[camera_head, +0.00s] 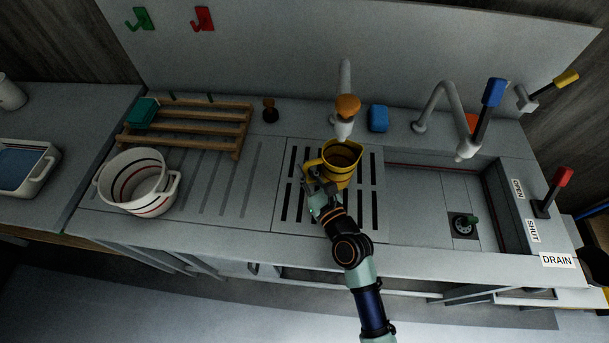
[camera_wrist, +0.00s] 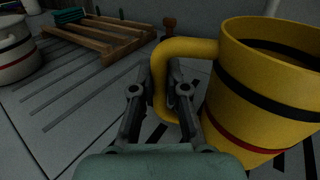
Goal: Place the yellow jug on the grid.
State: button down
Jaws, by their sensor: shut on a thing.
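The yellow jug (camera_head: 341,165) has black and red bands and stands upright over the slotted grid (camera_head: 288,215), in the grid's upper middle part. I cannot tell whether its base touches the grid. In the wrist view the jug (camera_wrist: 265,95) fills the right side, with its handle toward the left. My gripper (camera_head: 313,182) is at the jug's left side, shut on the handle; in the wrist view its fingers (camera_wrist: 172,85) stand on either side of the handle. The jug's base is partly hidden in the wrist view.
A striped white pot (camera_head: 136,183) and a wooden rack (camera_head: 190,130) are at left. The sink basin (camera_head: 430,205) is at right.

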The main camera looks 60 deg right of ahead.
jog(key=shift+w+d, duration=0.15)
jog(key=shift+w, duration=0.05)
notch_tip(320, 180, down, 4)
jog(key=b, duration=0.3)
jog(key=shift+w+d+r, duration=0.1)
jog(key=shift+w+r, duration=0.05)
jog(key=shift+r, duration=0.05)
jog(key=shift+f, duration=0.15)
jog(key=shift+r, duration=0.2)
jog(key=shift+f, duration=0.1)
jog(key=c, duration=1.2)
grip_release()
